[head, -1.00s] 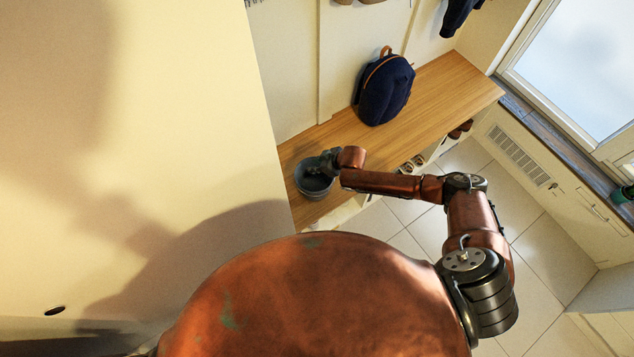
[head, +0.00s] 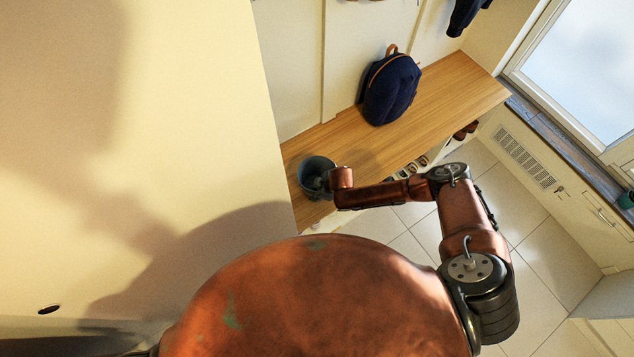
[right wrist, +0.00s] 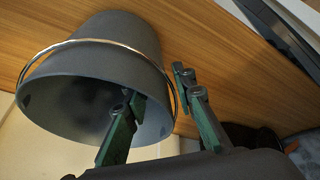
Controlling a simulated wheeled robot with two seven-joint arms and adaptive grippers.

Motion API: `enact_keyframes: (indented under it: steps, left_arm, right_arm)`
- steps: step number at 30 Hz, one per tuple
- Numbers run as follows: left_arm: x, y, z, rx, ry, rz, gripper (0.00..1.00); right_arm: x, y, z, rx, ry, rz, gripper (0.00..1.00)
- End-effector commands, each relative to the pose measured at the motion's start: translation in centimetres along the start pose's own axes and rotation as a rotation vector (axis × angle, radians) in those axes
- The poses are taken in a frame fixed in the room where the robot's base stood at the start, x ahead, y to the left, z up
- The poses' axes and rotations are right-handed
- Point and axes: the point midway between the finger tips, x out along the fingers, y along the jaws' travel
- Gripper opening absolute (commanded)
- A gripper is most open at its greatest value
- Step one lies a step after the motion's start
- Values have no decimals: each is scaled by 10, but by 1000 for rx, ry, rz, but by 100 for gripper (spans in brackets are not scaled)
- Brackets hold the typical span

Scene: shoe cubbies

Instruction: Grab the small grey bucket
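The small grey bucket (head: 308,167) stands on the left end of the wooden bench. It also fills the upper left of the right wrist view (right wrist: 115,40), with its opening turned toward the camera and a thin wire handle around it. My right gripper (right wrist: 159,88) is open and straddles the bucket's wall at the rim. One green finger is inside the opening and the other is outside. A gap shows between the outer finger and the wall. In the head view my right gripper (head: 322,183) is small and partly hidden by its wrist. My left gripper is out of view.
A dark blue backpack (head: 390,90) stands on the bench (head: 440,97) to the right of the bucket. Shoes (head: 465,130) sit in cubbies under the bench. A tall pale panel (head: 190,120) rises close on the left. Tiled floor is clear at right.

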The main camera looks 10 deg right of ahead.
Motion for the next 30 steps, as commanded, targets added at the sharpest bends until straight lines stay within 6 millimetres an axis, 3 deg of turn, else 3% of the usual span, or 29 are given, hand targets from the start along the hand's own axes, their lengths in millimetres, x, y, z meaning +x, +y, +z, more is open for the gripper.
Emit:
enact_keyframes:
  steps: [8, 19, 30]
  left_arm:
    - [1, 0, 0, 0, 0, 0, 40]
    - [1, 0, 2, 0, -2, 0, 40]
    - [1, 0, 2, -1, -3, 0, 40]
  right_arm:
    - [3, 0, -1, 0, 1, 0, 24]
    - [3, 0, 0, 0, 1, 0, 0]
    - [3, 0, -1, 0, 2, 1, 0]
